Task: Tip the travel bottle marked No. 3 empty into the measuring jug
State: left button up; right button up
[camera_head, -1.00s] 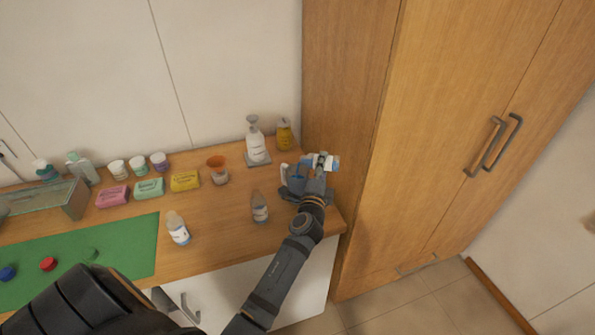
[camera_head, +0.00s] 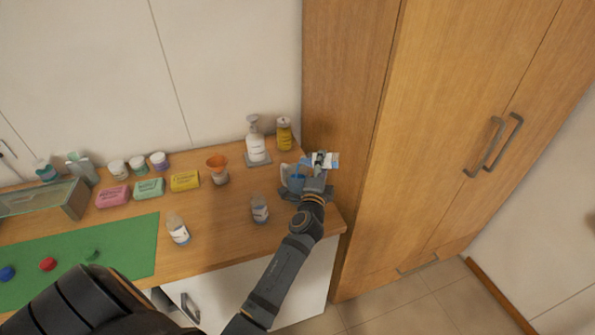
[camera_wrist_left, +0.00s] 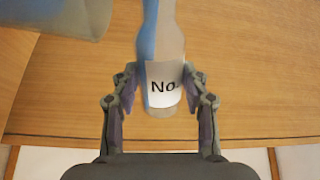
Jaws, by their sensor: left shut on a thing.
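My left gripper (camera_head: 319,166) is shut on a travel bottle (camera_wrist_left: 165,85). Its white label shows "No" in the left wrist view; the numeral is not readable. The bottle lies about sideways in the head view, above the right end of the counter, and blue shows along one side of it in the wrist view. The clear measuring jug (camera_head: 285,180) stands below and left of the gripper, partly hidden by it, with some blue showing at it. A clear rim, likely the jug's, shows in the wrist view (camera_wrist_left: 75,12). My right gripper is not in view.
Two other travel bottles (camera_head: 260,209) (camera_head: 178,230) stand on the counter. A pump bottle (camera_head: 255,145), a yellow bottle (camera_head: 284,134) and an orange-topped cup (camera_head: 218,170) stand behind. A tall wooden cabinet (camera_head: 345,100) rises close right of the gripper. A green mat (camera_head: 120,250) lies at left.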

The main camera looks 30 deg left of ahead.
aim_at(315, 155)
pick_arm(q)
jog(key=shift+s+a+r+n, duration=0.1)
jog(key=shift+a+r+n, duration=0.25)
jog(key=shift+n, duration=0.5)
jog(key=shift+s+a+r+n, duration=0.1)
jog(key=shift+r+n, duration=0.45)
jog(key=shift+n, duration=0.3)
dwell(0.6)
jog(key=shift+b, duration=0.3)
jog(key=shift+s+a+r+n+y+b, duration=0.1)
jog(key=shift+a+r+n+y+b, duration=0.2)
jog(key=shift+n, duration=0.45)
jog(key=shift+a+r+n+b, duration=0.1)
jog(key=shift+a+r+n, duration=0.25)
jog(key=shift+n, duration=0.4)
jog(key=m, duration=0.1)
jog(key=d+f+m+p, duration=0.1)
jog(key=m, duration=0.1)
jog(key=f+m, duration=0.1)
jog(key=shift+w+d+m, duration=0.25)
jog(key=shift+d+m, duration=0.05)
jog(key=shift+d, duration=0.1)
jog(key=shift+f+m, duration=0.15)
jog(key=shift+m, duration=0.15)
